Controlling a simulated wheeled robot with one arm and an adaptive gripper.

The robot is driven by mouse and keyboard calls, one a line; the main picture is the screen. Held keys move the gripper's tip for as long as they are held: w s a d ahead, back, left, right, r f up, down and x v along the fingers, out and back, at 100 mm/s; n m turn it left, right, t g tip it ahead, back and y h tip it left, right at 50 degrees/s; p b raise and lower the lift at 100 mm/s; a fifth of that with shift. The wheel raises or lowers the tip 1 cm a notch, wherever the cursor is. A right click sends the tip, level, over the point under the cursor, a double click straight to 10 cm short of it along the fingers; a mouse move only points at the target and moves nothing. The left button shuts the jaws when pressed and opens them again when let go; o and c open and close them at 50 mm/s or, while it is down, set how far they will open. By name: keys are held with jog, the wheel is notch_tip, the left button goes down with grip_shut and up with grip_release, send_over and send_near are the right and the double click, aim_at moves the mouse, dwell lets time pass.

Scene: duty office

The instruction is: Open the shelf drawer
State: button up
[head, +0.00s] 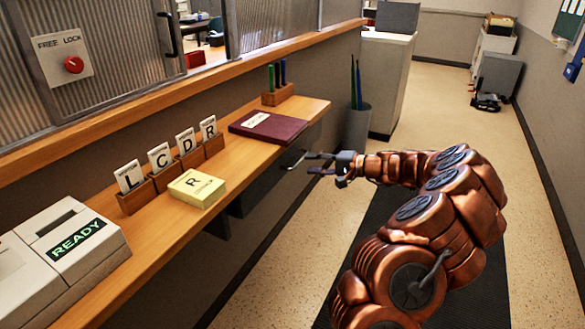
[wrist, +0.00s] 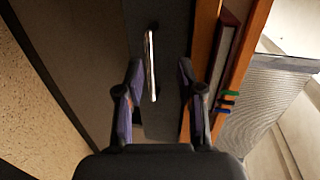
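The shelf drawer (head: 258,192) is a dark box under the wooden shelf; its front also shows in the wrist view (wrist: 168,30). A thin pale bar handle (head: 293,160) stands on its front, and the wrist view shows this handle (wrist: 151,66) too. My gripper (head: 309,163) is open in front of the handle. In the wrist view its two fingers (wrist: 159,72) lie on either side of the handle, with a clear gap to the right finger and a smaller one to the left. Contact is not visible. The drawer appears shut, though the arm's angle leaves this partly unclear.
The wooden shelf (head: 150,228) carries a maroon book (head: 268,127), yellow cards (head: 196,188), letter card holders (head: 167,178), a pen block (head: 278,95) and a READY machine (head: 60,250). A grey bin (head: 356,128) stands beyond the shelf end. The floor (head: 440,105) behind is mostly clear.

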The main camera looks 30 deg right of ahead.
aim_at(297, 162)
jog(key=shift+m, duration=0.3)
jog(key=shift+w+a+f, duration=0.3)
jog(key=shift+w+f, duration=0.2)
jog(key=shift+w, duration=0.65)
jog(key=shift+w+a+f, duration=0.25)
jog(key=shift+w+f, duration=0.25)
jog(key=shift+w, duration=0.6)
jog(key=shift+w+a+f, duration=0.3)
jog(key=shift+w+f, duration=0.2)
jog(key=shift+w, duration=0.65)
jog(key=shift+c, duration=0.2)
grip_shut()
